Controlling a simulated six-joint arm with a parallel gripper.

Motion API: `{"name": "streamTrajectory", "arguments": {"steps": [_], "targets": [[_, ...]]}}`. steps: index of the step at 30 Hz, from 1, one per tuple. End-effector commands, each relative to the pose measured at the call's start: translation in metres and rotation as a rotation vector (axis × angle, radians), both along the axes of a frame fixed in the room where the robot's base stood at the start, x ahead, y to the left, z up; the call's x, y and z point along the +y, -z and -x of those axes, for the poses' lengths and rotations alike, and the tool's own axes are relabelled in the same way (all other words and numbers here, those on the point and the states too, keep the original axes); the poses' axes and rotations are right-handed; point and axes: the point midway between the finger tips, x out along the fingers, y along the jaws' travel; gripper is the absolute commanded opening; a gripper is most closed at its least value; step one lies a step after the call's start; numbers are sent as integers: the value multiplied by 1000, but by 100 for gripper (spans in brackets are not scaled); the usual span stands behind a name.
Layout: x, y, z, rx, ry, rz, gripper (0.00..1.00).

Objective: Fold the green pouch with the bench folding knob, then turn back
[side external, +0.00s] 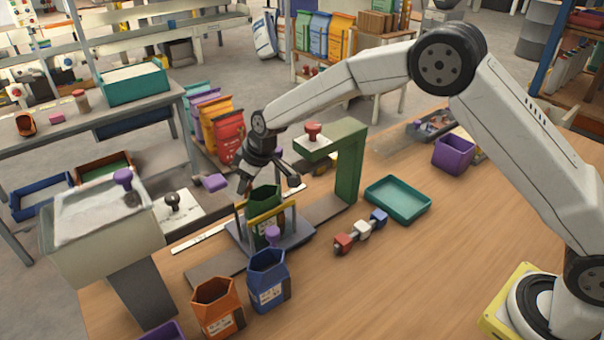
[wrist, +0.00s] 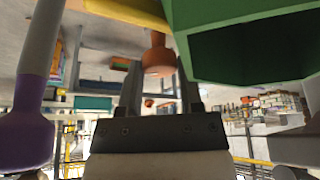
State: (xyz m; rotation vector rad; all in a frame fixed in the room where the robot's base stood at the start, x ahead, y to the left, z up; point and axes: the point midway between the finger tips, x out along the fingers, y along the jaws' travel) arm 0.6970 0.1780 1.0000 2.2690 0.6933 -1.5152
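The green pouch (side external: 265,198) stands upright on the grey folding bench (side external: 297,237), behind a yellow bar (side external: 273,211). Its dark open mouth shows large at the upper right of the wrist view (wrist: 240,14). My gripper (side external: 267,182) is right over the pouch in the side view, its fingers spread. A purple knob (side external: 272,234) sits at the front of the bench. In the wrist view an orange-red knob (wrist: 157,60) shows in the gap between my fingers (wrist: 160,75); I cannot tell contact. A purple knob (wrist: 24,140) is close at left.
A green post frame (side external: 346,165) with a red knob (side external: 312,130) stands close right of my gripper. Orange (side external: 216,308) and blue (side external: 268,279) pouches stand in front. A teal tray (side external: 397,198) lies to the right. The table's right front is clear.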

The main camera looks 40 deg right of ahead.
Motion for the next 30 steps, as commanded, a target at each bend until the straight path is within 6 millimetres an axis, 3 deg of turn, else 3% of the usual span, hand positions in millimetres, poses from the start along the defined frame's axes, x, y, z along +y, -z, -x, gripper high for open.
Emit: {"name": "streamTrajectory", "arguments": {"steps": [1,3,13,30], "targets": [[0,0,0,0,0,0,18],[0,0,0,0,0,0,0],[0,0,1,2,38,2,0],[1,0,1,3,257,1,0]]}}
